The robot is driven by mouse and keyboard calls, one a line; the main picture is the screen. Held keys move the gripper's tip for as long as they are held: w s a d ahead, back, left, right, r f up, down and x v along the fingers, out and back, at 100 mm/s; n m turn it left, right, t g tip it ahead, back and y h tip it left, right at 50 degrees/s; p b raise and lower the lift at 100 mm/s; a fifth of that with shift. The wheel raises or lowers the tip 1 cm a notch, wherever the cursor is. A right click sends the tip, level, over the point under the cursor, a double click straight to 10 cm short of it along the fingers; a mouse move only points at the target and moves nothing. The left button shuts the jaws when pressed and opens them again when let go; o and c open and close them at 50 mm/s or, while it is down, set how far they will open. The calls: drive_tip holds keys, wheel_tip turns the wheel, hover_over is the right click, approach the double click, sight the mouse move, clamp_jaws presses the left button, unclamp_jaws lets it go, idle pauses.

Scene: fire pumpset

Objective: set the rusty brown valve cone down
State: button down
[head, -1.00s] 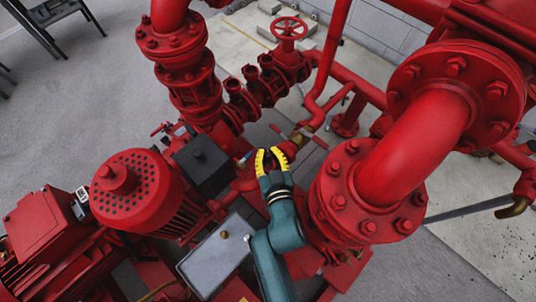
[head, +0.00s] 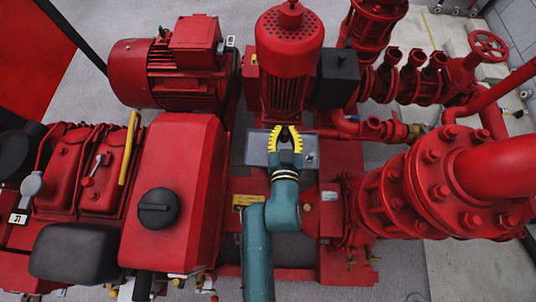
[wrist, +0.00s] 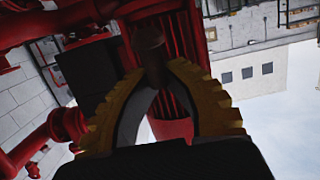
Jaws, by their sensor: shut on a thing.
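My gripper (head: 286,131), with yellow toothed fingers, is over the far edge of a flat grey plate (head: 256,150) in the head view. It also shows in the wrist view (wrist: 153,66), its fingers shut on the rusty brown valve cone (wrist: 149,42). The cone sticks out past the fingertips, dark and partly in shadow. In the head view the cone is too small and hidden to make out. I cannot tell whether it touches anything.
A red vertical motor (head: 288,65) stands just beyond my gripper, with a black box (head: 337,75) to its right. A red engine with a black cap (head: 158,209) is at left. Large red flanged pipes (head: 440,185) are at right.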

sight(284, 139)
drive_tip(key=f, duration=0.1)
drive_tip(key=w+f+b, duration=0.1)
drive_tip(key=f, duration=0.1)
drive_tip(key=shift+w+b, duration=0.25)
drive_tip(key=shift+b, duration=0.15)
wheel_tip(284, 139, down, 7)
drive_tip(key=b, duration=0.4)
drive_tip(key=shift+f+b, duration=0.1)
drive_tip(key=shift+b, duration=0.25)
drive_tip(key=shift+s, duration=0.2)
drive_tip(key=c, duration=1.2)
unclamp_jaws()
drive_tip(key=shift+o, duration=0.2)
